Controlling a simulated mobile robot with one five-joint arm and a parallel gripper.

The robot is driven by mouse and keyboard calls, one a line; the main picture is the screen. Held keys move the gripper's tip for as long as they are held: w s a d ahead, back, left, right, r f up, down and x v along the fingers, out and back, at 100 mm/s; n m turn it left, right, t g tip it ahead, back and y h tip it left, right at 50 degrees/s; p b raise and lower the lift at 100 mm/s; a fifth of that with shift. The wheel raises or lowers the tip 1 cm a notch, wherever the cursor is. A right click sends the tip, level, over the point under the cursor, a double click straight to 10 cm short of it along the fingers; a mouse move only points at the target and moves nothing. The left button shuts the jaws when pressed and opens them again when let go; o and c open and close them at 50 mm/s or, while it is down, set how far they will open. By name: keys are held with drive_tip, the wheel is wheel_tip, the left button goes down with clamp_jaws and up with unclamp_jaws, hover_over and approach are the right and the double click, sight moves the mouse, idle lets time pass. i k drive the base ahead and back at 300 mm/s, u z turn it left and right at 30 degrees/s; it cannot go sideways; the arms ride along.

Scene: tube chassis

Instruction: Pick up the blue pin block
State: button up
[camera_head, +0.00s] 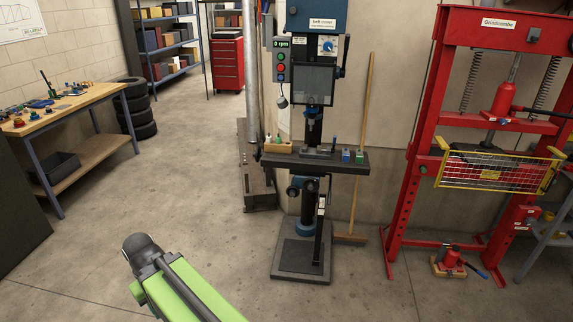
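A small blue block (346,156), which looks like the blue pin block, stands on the right part of the drill press table (315,165). It is too small in view to make out a pin. A small green block (360,157) stands just to its right. My green arm shows at the bottom left of the view, far in front of and below the drill press table. My gripper is not in view.
The drill press (312,75) stands on a dark base (302,260). A wooden holder (278,147) sits on its table's left. A broom (366,120) leans behind. A red press frame (405,160) stands right, a workbench (90,100) left. The floor between is clear.

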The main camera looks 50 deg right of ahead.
sight(345, 154)
drive_tip(key=z, duration=0.15)
drive_tip(key=i, duration=1.85)
drive_tip(key=z, duration=1.35)
drive_tip(key=i, duration=1)
drive_tip(key=z, duration=0.55)
